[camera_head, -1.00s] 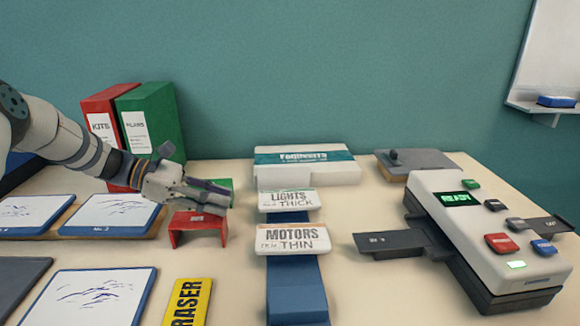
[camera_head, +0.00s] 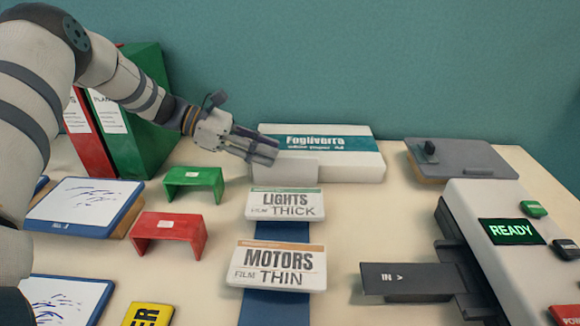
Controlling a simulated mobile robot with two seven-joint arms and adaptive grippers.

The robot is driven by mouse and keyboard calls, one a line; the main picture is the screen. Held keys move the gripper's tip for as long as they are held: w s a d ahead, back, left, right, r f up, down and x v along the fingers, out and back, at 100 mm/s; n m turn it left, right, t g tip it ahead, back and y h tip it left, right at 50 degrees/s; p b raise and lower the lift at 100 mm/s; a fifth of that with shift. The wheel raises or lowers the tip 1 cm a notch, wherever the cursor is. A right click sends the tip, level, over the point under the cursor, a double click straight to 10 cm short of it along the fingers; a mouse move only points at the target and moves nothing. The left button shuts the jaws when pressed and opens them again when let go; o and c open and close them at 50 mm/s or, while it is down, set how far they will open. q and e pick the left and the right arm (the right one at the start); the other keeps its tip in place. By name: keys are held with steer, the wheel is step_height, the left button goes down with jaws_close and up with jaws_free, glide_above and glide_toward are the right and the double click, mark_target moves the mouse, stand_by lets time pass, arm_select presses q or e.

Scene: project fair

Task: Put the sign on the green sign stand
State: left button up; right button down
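The green sign stand (camera_head: 194,178) is a small bench-like piece, with nothing standing on it but a small pale label. A similar red stand (camera_head: 170,230) sits in front of it. My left gripper (camera_head: 264,151) is in front of the white box, behind the LIGHTS sign and to the right of the green stand. No sign shows in its fingers. Their gap is not clear. My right gripper is out of view.
A white box with a teal label (camera_head: 345,143) stands by the wall. Red (camera_head: 84,130) and green (camera_head: 140,120) binders stand back left. A READY machine (camera_head: 480,262) with a dark tray (camera_head: 400,280) is at right. A whiteboard (camera_head: 85,203) lies at left. A blue strip (camera_head: 273,310) runs mid-table.

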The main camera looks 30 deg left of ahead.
mark_target(288, 157)
arm_select(q)
steer(key=x, duration=0.3)
steer(key=s+b+x, duration=0.1)
steer(key=x, duration=0.1)
steer(key=shift+w+d+f, duration=0.1)
steer(key=shift+w+d, duration=0.1)
steer(key=shift+d, duration=0.3)
jaws_close()
steer(key=shift+r, duration=0.25)
